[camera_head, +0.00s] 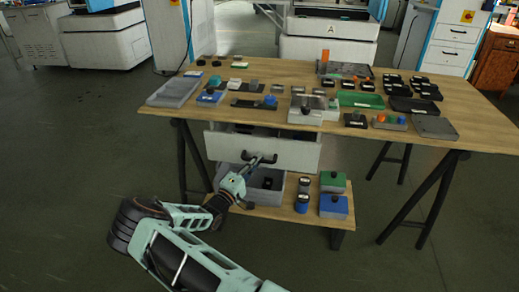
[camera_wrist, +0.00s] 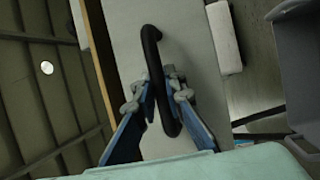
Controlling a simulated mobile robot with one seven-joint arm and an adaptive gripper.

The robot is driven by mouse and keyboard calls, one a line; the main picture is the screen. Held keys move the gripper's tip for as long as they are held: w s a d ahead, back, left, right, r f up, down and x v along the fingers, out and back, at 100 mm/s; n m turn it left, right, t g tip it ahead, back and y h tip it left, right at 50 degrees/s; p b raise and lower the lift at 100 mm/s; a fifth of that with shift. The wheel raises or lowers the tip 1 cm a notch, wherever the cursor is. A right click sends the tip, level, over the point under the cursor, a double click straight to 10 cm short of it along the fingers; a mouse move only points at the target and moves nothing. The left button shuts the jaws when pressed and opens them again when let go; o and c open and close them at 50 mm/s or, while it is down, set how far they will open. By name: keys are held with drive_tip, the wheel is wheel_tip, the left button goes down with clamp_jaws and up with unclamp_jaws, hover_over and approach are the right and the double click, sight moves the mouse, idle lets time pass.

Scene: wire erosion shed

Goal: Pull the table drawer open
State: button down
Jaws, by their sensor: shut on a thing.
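The drawer front (camera_head: 295,154) is a pale grey panel under the wooden table (camera_head: 455,100). A dark strip with small objects shows above its top edge, so the drawer appears to stand partly out; how far is hard to tell. Its black bar handle (camera_head: 268,159) is on the front face. My gripper (camera_head: 246,170) reaches the handle from the front left. In the wrist view, the two fingers of my gripper (camera_wrist: 161,82) close around the curved handle (camera_wrist: 150,42), against the pale drawer front (camera_wrist: 190,60).
A grey bin (camera_head: 262,195), two small jars, and green (camera_head: 333,181) and blue (camera_head: 334,206) boxes stand on the lower shelf (camera_head: 285,214) beneath the drawer. Trays and small parts cover much of the tabletop. Black trestle legs stand at both sides. The floor (camera_head: 75,150) at the left is clear.

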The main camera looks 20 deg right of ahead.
drive_tip(key=s+a+p, duration=0.3)
drive_tip(key=s+a, duration=0.3)
drive_tip(key=s, duration=0.3)
drive_tip(key=s+a+p, duration=0.3)
drive_tip(key=s+a, duration=0.4)
drive_tip(key=s, duration=0.3)
drive_tip(key=shift+s, duration=0.25)
drive_tip(key=shift+a, duration=0.1)
drive_tip(key=c, duration=2)
unclamp_jaws()
drive_tip(key=shift+o, duration=0.2)
drive_tip(key=v, duration=1.2)
drive_tip(key=shift+r, duration=0.1)
